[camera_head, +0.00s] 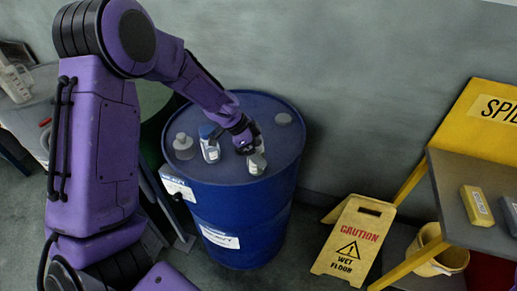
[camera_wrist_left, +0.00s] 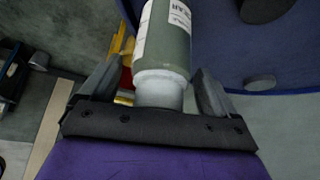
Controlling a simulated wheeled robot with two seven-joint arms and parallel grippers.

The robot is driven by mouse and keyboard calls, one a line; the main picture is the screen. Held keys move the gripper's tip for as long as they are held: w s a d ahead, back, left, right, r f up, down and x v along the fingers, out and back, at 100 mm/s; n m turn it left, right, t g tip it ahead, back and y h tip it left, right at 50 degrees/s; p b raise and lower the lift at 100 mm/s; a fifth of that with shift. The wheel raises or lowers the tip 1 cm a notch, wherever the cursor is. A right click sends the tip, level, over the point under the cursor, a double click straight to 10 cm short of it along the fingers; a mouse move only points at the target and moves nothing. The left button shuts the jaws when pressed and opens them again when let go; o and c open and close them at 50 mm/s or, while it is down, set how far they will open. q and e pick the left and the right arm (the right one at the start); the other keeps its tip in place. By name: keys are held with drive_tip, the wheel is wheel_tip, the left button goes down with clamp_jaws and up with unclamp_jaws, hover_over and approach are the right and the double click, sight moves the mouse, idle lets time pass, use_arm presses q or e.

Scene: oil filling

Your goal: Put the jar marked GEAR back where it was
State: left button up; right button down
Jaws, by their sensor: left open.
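A grey-green jar with a white label stands on the blue drum's top (camera_head: 235,108), toward its front right; in the head view the jar (camera_head: 257,164) shows below my left gripper (camera_head: 250,147). In the left wrist view the jar (camera_wrist_left: 168,48) lies between the open fingers of my left gripper (camera_wrist_left: 158,85), its pale cap nearest the palm. Gaps show beside the cap. Its label print is turned and only partly legible, perhaps GEAR. Its base is cut off in the wrist view. My right gripper is not in view.
A blue-and-white jar (camera_head: 209,148) stands just left of the gripper, and a grey jar (camera_head: 183,146) farther left on the drum. A low round bung (camera_head: 283,118) is at the back right. A yellow wet-floor sign (camera_head: 352,240) and a yellow-framed bench (camera_head: 462,184) stand right.

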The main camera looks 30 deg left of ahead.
use_arm(q)
drive_tip(key=shift+r, duration=0.2)
drive_tip(key=v, duration=1.2)
drive_tip(key=shift+b, duration=0.45)
drive_tip(key=shift+w+f, duration=0.1)
